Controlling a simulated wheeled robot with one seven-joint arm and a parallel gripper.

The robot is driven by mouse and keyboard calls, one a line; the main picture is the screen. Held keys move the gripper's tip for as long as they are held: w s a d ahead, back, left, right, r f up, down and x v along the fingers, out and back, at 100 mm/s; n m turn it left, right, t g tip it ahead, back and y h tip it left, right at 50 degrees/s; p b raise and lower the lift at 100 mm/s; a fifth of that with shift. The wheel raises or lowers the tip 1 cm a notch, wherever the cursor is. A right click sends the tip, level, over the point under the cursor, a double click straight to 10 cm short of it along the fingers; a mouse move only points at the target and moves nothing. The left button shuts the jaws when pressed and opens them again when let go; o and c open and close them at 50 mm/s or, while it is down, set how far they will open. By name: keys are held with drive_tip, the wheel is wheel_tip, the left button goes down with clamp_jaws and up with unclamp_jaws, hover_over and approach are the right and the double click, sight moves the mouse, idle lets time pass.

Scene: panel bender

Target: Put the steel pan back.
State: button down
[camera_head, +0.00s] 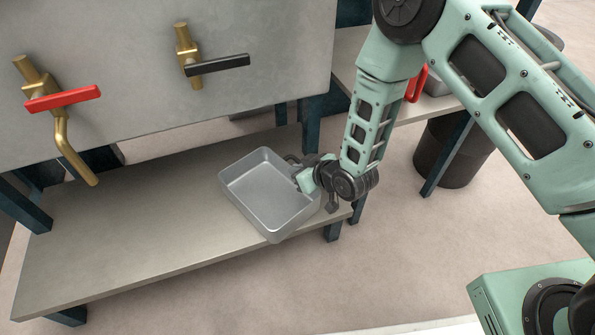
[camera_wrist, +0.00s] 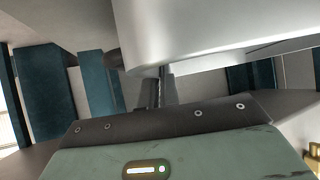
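The steel pan (camera_head: 262,190), a shallow grey rectangular tray, is at the right end of the low shelf (camera_head: 120,240), tilted in the picture, with its near corner over the shelf's front edge. I cannot tell whether it touches the shelf. My gripper (camera_head: 300,178) is at the pan's right side, its fingers mostly hidden. In the wrist view the pan's pale wall (camera_wrist: 220,30) fills the upper right. My dark fingers (camera_wrist: 160,82) appear close together at its lower edge, shut on it.
Above the shelf stands a grey tank with a red-handled valve (camera_head: 62,98) and a black-handled valve (camera_head: 216,65). Dark blue legs (camera_head: 448,152) support a bench at right, with a dark bin (camera_head: 462,165) beneath. The floor in front of the shelf is clear.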

drive_tip(key=shift+f, duration=0.15)
drive_tip(key=c, duration=1.6)
unclamp_jaws()
drive_tip(key=shift+c, duration=0.2)
